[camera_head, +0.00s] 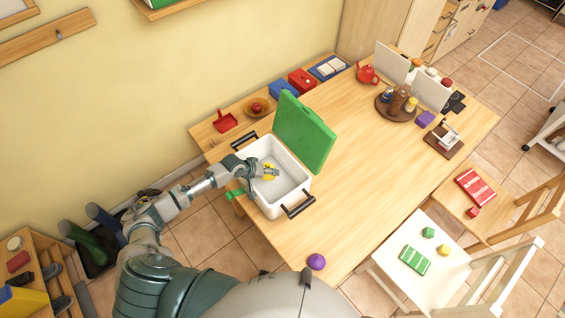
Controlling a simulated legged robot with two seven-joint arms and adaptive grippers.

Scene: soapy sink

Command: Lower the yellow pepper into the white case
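The white case (292,187) stands open at the left end of the wooden table, with dark handles at its ends. Its green lid (305,132) is raised on the far right side. My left arm reaches in from the left over the case's near rim. My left gripper (272,171) is over the inside of the case and appears shut on the yellow pepper (268,178). The pepper is mostly hidden by the fingers; its height above the case floor is hard to tell. My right gripper is not in view.
A green object (236,193) is at the case's left side, partly behind my arm. A purple ball (316,262) lies near the front edge. The table's middle is clear.

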